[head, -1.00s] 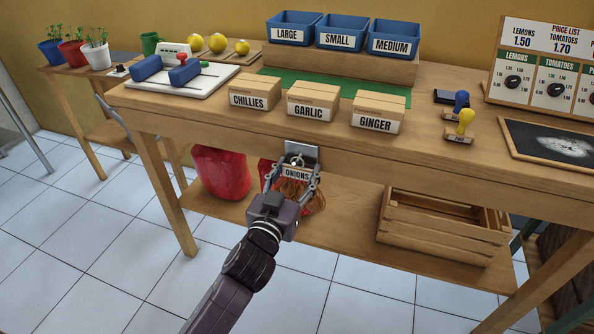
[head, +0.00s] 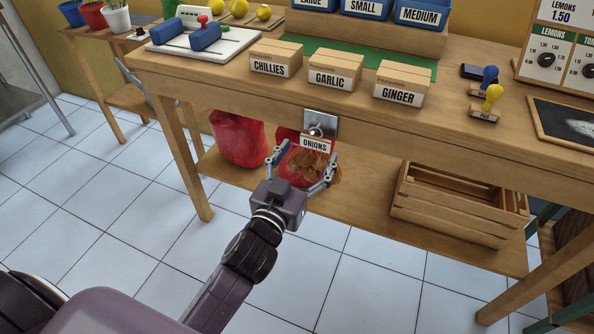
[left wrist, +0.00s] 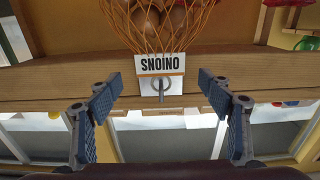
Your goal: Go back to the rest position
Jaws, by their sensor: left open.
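A net bag of onions (head: 314,168) with an ONIONS label (head: 315,144) hangs at a metal hook plate (head: 321,123) on the table's front edge. In the left wrist view the orange net (left wrist: 165,25), its label (left wrist: 160,65) and the metal hook (left wrist: 160,86) show upside down. My left gripper (head: 308,150) is open, its fingers apart on either side of the bag in the head view. In the left wrist view nothing lies between the fingertips (left wrist: 158,80); the label is just beyond them. My right gripper is not in view.
The wooden table (head: 215,92) carries boxes of chillies (head: 276,60), garlic (head: 335,70) and ginger (head: 402,85). On the lower shelf are a red sack (head: 238,140) and a wooden crate (head: 455,210). Tiled floor (head: 120,235) in front is clear.

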